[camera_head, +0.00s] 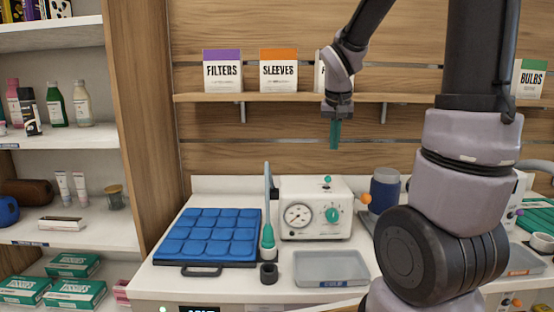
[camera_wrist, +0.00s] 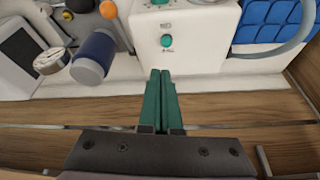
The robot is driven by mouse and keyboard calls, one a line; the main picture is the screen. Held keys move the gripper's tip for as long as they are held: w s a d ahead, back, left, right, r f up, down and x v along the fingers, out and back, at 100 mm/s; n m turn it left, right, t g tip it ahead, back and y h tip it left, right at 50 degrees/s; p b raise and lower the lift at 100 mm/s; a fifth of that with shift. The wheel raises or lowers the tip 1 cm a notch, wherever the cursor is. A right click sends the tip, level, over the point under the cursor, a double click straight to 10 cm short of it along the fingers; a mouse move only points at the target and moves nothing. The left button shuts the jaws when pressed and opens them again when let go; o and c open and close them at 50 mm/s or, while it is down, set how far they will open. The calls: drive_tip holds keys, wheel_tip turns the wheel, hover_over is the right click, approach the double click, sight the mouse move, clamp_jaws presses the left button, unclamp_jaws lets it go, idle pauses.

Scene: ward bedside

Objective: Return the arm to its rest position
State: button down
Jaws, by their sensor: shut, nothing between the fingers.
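My gripper (camera_head: 334,135) hangs from my raised arm in front of the wooden back wall, with its green fingers pointing down. In the head view it is above the white device with the dial and apart from it. In the wrist view the two green fingers (camera_wrist: 160,100) lie side by side, shut, with nothing between them. My arm crosses the right half of the head view and hides part of the counter and shelf behind it.
A shelf (camera_head: 225,97) with boxes runs behind my gripper. Below stand the white device (camera_head: 300,232), a blue jar (camera_head: 384,188), a grey tray (camera_head: 330,268) and a blue padded mat (camera_head: 208,235). A shelf unit with bottles and boxes (camera_head: 68,262) stands at left.

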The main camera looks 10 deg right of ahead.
drive_tip(key=s+a+r+t+y, duration=0.1)
drive_tip(key=s+a+r, duration=0.2)
drive_tip(key=s, duration=0.6)
drive_tip(key=s+a+r+t+y, duration=0.2)
drive_tip(key=s+a+r, duration=0.2)
drive_tip(key=s+r, duration=0.2)
drive_tip(key=s, duration=0.2)
drive_tip(key=shift+s+y, duration=0.3)
drive_tip(key=shift+s, duration=0.05)
